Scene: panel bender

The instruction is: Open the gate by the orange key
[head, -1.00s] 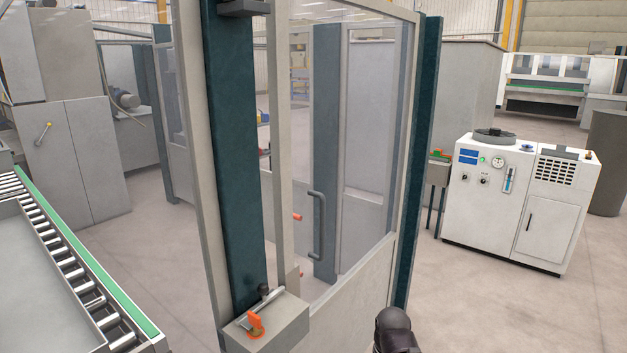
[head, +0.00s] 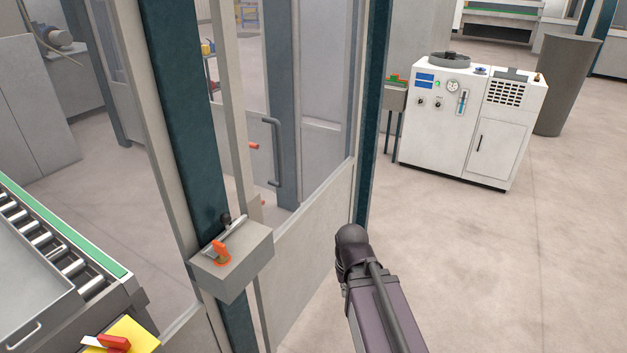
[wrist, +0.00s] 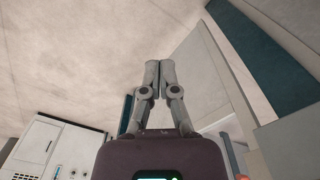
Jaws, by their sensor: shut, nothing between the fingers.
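The orange key (head: 220,252) sits on a grey box (head: 236,270) fixed to the dark green post, beside a metal bar with a black knob (head: 226,219). The gate (head: 308,228) is right of this box, with a clear upper pane, a grey lower panel and a grey bar handle (head: 275,150). Whether it is latched I cannot tell. My gripper (wrist: 159,64) shows in the wrist view with its fingers together and empty, above bare floor. In the head view only my arm shows, right of the key box and in front of the gate; the fingers are hidden.
A roller conveyor (head: 60,235) with a green edge stands at left. A yellow box with a red switch handle (head: 115,344) is at the bottom left. A white cabinet machine (head: 470,120) and a grey bin (head: 568,85) stand at the back right. The floor (head: 500,270) at right is clear.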

